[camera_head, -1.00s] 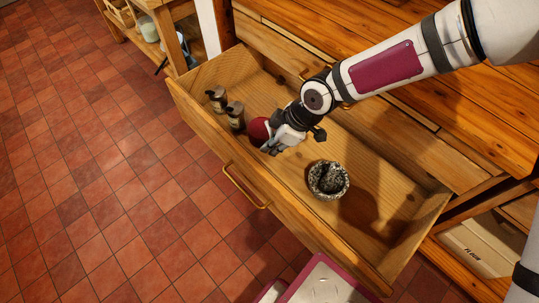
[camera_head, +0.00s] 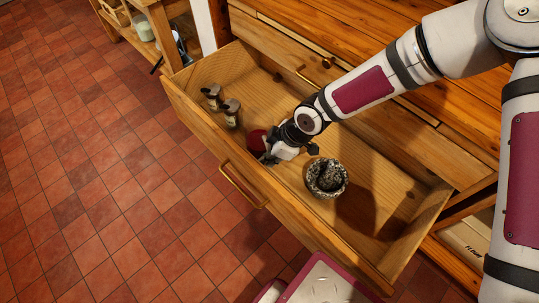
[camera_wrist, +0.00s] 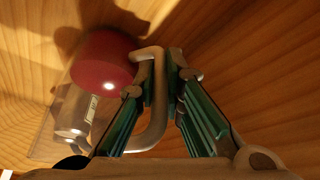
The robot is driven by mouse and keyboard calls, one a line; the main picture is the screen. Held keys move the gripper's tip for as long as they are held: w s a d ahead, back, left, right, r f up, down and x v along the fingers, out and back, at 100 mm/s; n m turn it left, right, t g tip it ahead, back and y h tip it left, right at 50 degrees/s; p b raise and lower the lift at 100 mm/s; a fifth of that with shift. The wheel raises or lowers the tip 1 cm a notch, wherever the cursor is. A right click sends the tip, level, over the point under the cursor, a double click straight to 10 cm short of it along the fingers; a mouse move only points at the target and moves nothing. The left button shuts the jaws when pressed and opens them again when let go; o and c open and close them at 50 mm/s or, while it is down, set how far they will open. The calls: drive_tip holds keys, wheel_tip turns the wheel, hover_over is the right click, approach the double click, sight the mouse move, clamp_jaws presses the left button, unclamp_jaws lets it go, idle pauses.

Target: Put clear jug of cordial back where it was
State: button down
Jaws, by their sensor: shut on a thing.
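In the wrist view my gripper (camera_wrist: 170,75) is shut on the handle, with a green finger on each side. Most of the jug is hidden there by my gripper. I cannot tell whether the jug's base touches the drawer floor.
A speckled stone mortar (camera_head: 326,178) stands right of my gripper in the drawer. Two small dark-topped jars (camera_head: 231,113) (camera_head: 212,97) stand to the left. Bare drawer floor lies right of the mortar. The drawer's front wall has a brass handle (camera_head: 243,186).

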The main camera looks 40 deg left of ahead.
drive_tip(key=c, duration=1.7)
unclamp_jaws()
drive_tip(key=p+v, duration=0.2)
drive_tip(key=v, duration=1)
drive_tip(key=shift+r+p, duration=0.1)
drive_tip(key=shift+p, duration=0.2)
